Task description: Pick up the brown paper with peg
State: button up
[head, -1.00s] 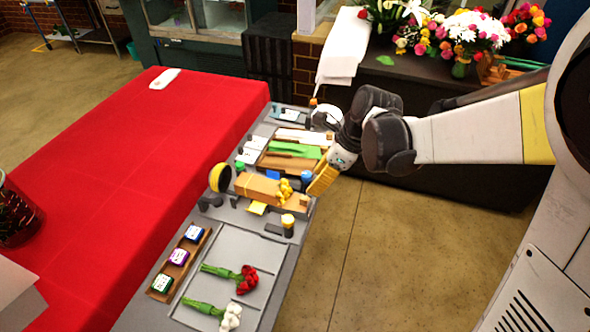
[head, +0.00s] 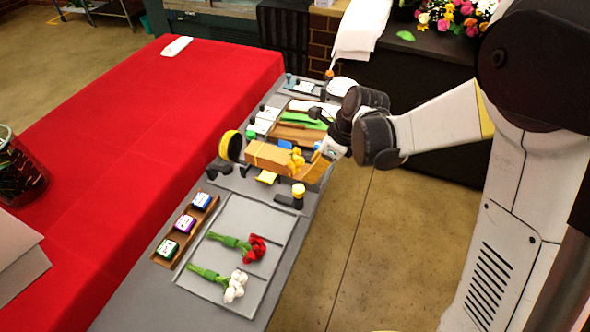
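The brown paper (head: 268,155) lies as a folded tan bundle near the middle of the grey work table, with a thin band around it. A small yellow cluster (head: 296,160) sits at its right end; I cannot make out a separate peg. My gripper (head: 316,170) is low over the table at the right end of the paper, by the yellow cluster. It overlaps that end in the picture, so I cannot tell whether it touches, or whether its fingers are open or shut.
Red and white flower bunches (head: 238,242) lie on a grey tray (head: 262,215) in front. A wooden rack (head: 182,240) holds small labelled boxes. A yellow roll (head: 231,146) stands left of the paper, a yellow-capped item (head: 298,192) nearer. A red-covered table (head: 150,130) is at left.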

grip_shut()
